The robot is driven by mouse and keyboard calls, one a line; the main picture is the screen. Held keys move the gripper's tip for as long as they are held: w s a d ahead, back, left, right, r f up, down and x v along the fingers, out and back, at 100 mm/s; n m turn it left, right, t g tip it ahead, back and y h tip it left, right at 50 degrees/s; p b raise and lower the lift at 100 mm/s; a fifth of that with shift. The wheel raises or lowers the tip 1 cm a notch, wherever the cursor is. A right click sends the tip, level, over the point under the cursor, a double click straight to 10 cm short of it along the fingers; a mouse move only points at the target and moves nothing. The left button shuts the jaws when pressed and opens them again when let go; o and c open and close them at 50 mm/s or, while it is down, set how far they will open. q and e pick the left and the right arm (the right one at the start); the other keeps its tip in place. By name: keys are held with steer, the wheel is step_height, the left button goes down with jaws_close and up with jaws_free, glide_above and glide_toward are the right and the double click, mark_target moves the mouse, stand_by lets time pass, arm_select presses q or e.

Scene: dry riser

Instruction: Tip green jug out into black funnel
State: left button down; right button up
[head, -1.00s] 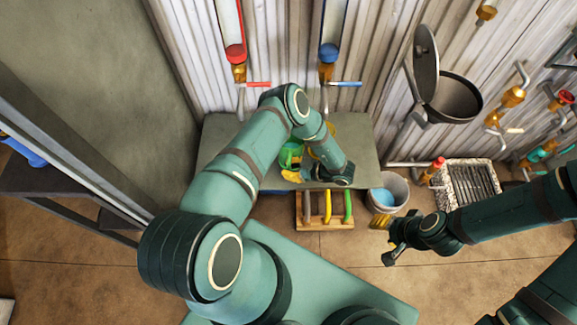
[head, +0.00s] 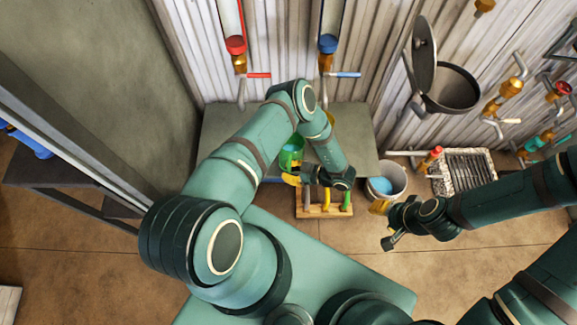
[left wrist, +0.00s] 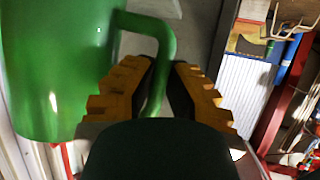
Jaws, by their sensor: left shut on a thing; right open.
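The green jug (head: 291,151) is partly hidden behind my left arm in the head view, over the grey bench. In the left wrist view, the jug's green body (left wrist: 60,70) fills the left side. Its handle (left wrist: 158,45) runs down between the fingers. My left gripper (head: 291,179) is shut on this handle; the fingers show in the left wrist view (left wrist: 160,90). A dark open bowl (head: 455,88) with a raised lid on the wall at right looks like the black funnel. My right gripper (head: 379,207) is open and empty, beside the bucket.
A grey bench (head: 357,140) stands against the ribbed wall. Above it hang a red-ended tube (head: 236,45) and a blue-ended tube (head: 328,44). A wooden rack (head: 312,212), a grey bucket (head: 399,178) and a grated basin (head: 470,170) are on the floor. Pipes and valves crowd the right wall.

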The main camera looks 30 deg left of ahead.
arm_select(q)
steer(key=shift+s+d+p, duration=0.3)
steer(key=shift+s+d, duration=0.15)
steer(key=shift+s, duration=0.35)
steer(key=shift+s+d+p, duration=0.3)
steer(key=shift+s+d, duration=0.1)
steer(key=shift+s, duration=0.35)
step_height(320, 180, up, 7)
steer(key=p, duration=0.5)
steer(key=shift+p, duration=0.35)
steer(key=shift+d, duration=0.1)
